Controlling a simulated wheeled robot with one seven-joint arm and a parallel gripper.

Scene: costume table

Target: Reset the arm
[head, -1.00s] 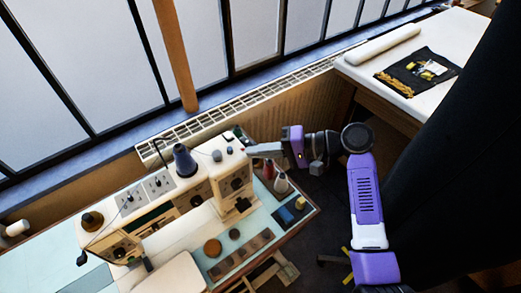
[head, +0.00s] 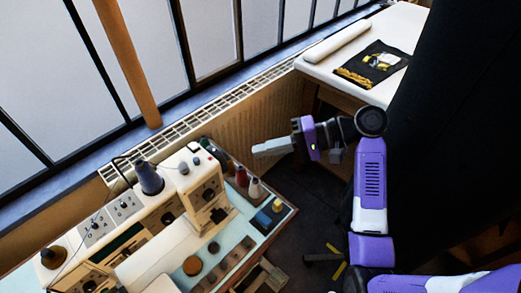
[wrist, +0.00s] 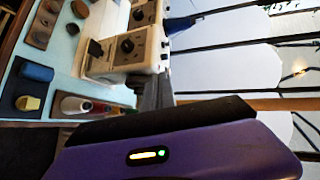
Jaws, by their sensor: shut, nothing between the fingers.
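My gripper (head: 258,150) is at the end of my purple and black arm in the head view. Its grey fingers are together, with nothing between them. It hangs in the air over the gap between the sewing table and the radiator, to the right of the spools. In the wrist view the gripper's fingers (wrist: 158,90) show beside the sewing machine body, partly hidden by the purple housing at the bottom. My arm is bent, with its elbow at the right of the head view.
A sewing machine (head: 165,205) stands on a pale blue table (head: 250,228), with thread spools (head: 254,188) near its right edge. A white table (head: 400,28) at the back right holds a fabric roll (head: 337,42) and a dark cloth (head: 370,66). A black drape (head: 450,130) hangs at right.

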